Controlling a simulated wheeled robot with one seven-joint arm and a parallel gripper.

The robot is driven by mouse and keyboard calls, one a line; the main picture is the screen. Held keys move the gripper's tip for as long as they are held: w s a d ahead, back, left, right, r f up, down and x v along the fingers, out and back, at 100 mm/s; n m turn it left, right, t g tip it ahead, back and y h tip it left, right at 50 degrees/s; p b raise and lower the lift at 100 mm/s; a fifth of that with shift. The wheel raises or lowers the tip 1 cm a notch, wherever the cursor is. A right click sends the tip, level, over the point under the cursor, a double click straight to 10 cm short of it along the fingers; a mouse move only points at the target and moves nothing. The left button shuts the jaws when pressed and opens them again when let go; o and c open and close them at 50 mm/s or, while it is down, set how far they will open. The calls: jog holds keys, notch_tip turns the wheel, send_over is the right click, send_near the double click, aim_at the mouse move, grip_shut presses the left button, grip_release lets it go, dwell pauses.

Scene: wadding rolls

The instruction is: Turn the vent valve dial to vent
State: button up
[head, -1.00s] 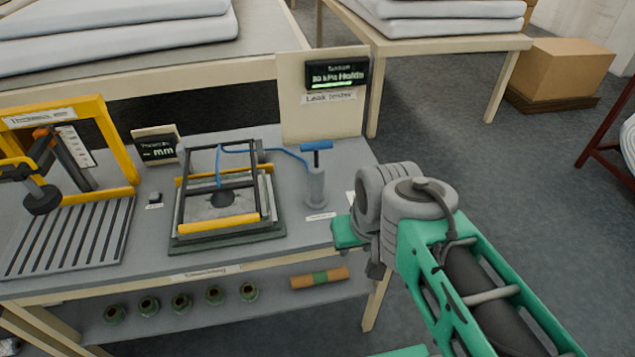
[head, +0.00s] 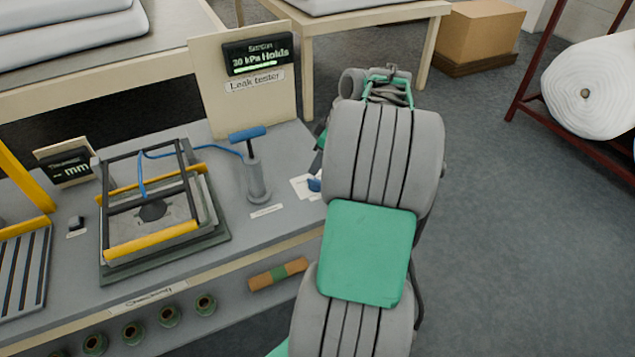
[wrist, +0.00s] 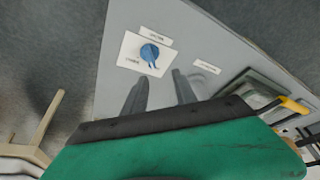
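In the head view the dial (head: 314,185) shows at the bench's right end, partly behind my arm. My gripper (wrist: 159,80) is open and empty; its two dark fingers reach toward the dial, which lies beyond the fingertips, apparently untouched. In the head view my arm mostly hides the gripper.
A blue-handled pump (head: 254,170) stands left of the dial, with a blue hose to a framed fixture (head: 150,215). Behind, a leak tester display (head: 257,55) reads 30 kPa Holds. Open floor (head: 500,220) lies right of the bench.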

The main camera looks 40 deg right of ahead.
aim_at(316, 180)
jog(key=f, duration=0.2)
jog(key=w+f, duration=0.1)
jog(key=f, duration=0.2)
jog(key=d+f, duration=0.1)
jog(key=f, duration=0.1)
jog(key=shift+w+f, duration=0.4)
grip_shut()
